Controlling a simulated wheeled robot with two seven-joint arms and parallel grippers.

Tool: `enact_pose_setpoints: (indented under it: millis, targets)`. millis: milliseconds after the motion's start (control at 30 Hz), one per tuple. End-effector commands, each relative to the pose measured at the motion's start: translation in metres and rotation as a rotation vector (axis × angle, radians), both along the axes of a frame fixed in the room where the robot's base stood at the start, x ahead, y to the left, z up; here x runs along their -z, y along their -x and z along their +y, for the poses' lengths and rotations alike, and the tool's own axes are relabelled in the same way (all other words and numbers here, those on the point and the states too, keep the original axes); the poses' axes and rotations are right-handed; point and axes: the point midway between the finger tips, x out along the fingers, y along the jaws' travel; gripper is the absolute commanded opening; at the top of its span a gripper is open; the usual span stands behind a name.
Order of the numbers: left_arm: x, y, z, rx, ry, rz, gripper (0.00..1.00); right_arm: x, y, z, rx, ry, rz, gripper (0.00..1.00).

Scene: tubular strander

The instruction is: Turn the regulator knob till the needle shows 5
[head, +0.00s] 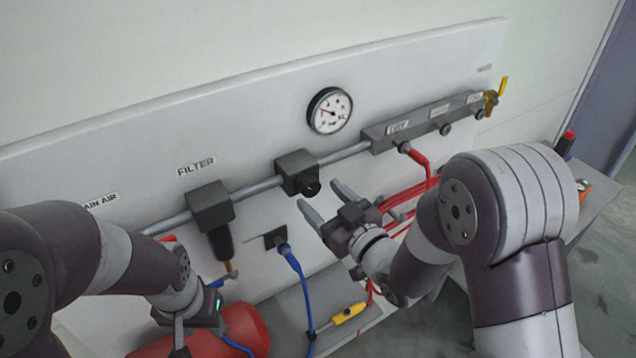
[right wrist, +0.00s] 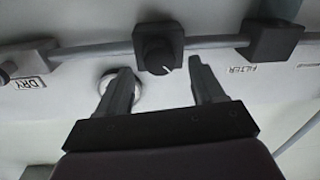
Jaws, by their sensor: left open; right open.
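The regulator is a dark block (head: 297,165) on the grey pipe, with a black round knob (head: 311,186) on its front. My left gripper (head: 186,332) is open at the lower left.
A filter (head: 210,208) hangs left of the regulator. A manifold (head: 420,120) with red hoses (head: 420,168) and a yellow valve handle (head: 503,87) is at right. A blue hose (head: 296,265) hangs below the knob. A red tank (head: 250,328) lies near my left gripper.

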Motion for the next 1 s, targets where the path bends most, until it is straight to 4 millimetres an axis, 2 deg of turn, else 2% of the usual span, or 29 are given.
enact_pose_setpoints:
  millis: [33,200,467,633,1000]
  targets:
    - [-0.007,0.0,0.0,0.0,0.0,0.0,0.43,-0.003,-0.006,0.004,-0.002,0.001,0.001,0.68]
    - [-0.01,0.0,0.0,0.0,0.0,0.001,0.43,-0.001,-0.018,0.011,0.001,0.0,0.0,0.68]
    - [-0.01,0.0,0.0,0.0,0.0,0.001,0.43,0.0,-0.019,0.012,0.001,0.0,0.0,0.68]
    - [-0.01,0.0,0.0,0.0,0.0,0.0,0.43,0.0,-0.019,0.012,0.001,0.0,0.0,0.12]
    - [-0.004,0.0,0.0,0.0,0.0,0.0,0.43,0.002,-0.019,0.011,0.001,-0.041,0.023,0.12]
